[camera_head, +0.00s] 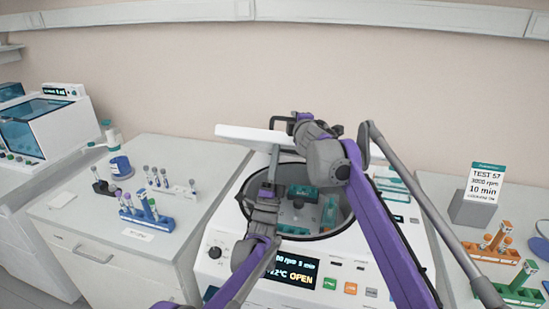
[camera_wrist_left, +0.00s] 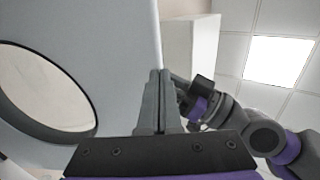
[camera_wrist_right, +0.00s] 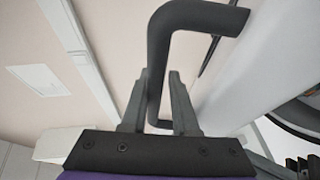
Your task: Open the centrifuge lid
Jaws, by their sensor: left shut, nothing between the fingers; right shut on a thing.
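The centrifuge (camera_head: 290,250) stands in the middle of the head view. Its display reads OPEN and its round bowl is uncovered. The white lid (camera_head: 240,133) is raised above the back of the bowl, seen nearly edge-on; its round window shows in the left wrist view (camera_wrist_left: 45,90). My right gripper (camera_wrist_right: 157,85) is shut on the black lid handle (camera_wrist_right: 195,16), which passes between its fingers. My left gripper (camera_head: 274,152) is shut and empty, with its fingertips close to the lid's underside; I cannot tell whether they touch. It also shows in the left wrist view (camera_wrist_left: 160,78).
On the right counter are orange (camera_head: 490,252) and green (camera_head: 522,294) racks and a sign (camera_head: 483,186).

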